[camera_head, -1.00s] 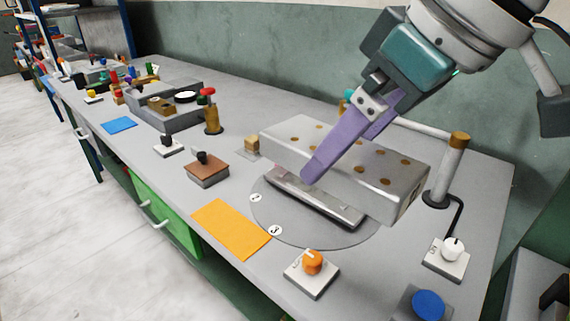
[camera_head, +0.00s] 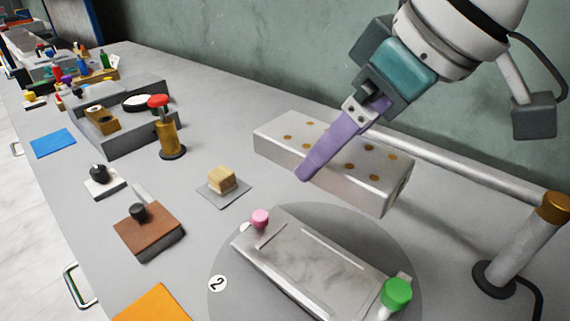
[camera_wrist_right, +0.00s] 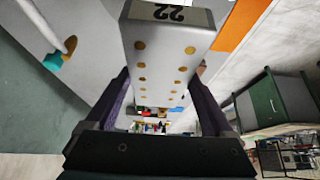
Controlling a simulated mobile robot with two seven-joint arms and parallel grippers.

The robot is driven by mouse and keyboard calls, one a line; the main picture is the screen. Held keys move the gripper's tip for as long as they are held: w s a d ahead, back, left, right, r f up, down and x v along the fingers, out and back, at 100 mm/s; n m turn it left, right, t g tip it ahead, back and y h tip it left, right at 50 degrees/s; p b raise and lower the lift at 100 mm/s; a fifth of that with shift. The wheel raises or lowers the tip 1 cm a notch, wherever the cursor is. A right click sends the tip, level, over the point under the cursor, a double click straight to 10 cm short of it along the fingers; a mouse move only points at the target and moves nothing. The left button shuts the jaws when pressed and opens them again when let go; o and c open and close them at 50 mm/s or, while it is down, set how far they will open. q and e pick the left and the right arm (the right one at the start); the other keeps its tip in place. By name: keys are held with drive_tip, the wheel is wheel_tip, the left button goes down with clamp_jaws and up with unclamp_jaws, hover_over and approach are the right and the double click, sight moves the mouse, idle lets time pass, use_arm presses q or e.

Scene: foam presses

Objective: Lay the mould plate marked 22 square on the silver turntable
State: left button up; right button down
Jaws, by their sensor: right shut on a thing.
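The mould plate (camera_head: 290,152) is a long pale grey block with rows of copper-coloured dots. The number 22 shows on its end in the right wrist view (camera_wrist_right: 175,13). My right gripper (camera_wrist_right: 162,85) is shut across the plate, with a purple finger on each side; one finger also shows in the head view (camera_head: 325,155). The plate hangs above the bench, behind the round turntable disc (camera_head: 365,228). On the disc sits a silver rectangular bed (camera_head: 305,260) with a pink knob (camera_head: 260,218) and a green knob (camera_head: 396,295). My left gripper is out of view.
A metal rail on a brass-capped post (camera_head: 515,245) stands behind and right of the disc. A wooden block on a grey pad (camera_head: 222,182), a brown block (camera_head: 148,230) and a red-topped brass post (camera_head: 168,130) stand left. An orange sheet (camera_head: 158,303) lies in front.

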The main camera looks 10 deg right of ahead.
drive_tip(key=f, duration=0.4)
drive_tip(key=f+b, duration=0.1)
drive_tip(key=f, duration=0.4)
drive_tip(key=f+b, duration=0.1)
drive_tip(key=f, duration=0.4)
drive_tip(key=shift+s+a+f, duration=0.1)
drive_tip(key=shift+s+f, duration=0.15)
drive_tip(key=shift+f+b, duration=0.5)
drive_tip(key=shift+f, duration=1.65)
drive_tip(key=shift+f, duration=0.1)
unclamp_jaws()
drive_tip(key=shift+f, duration=0.1)
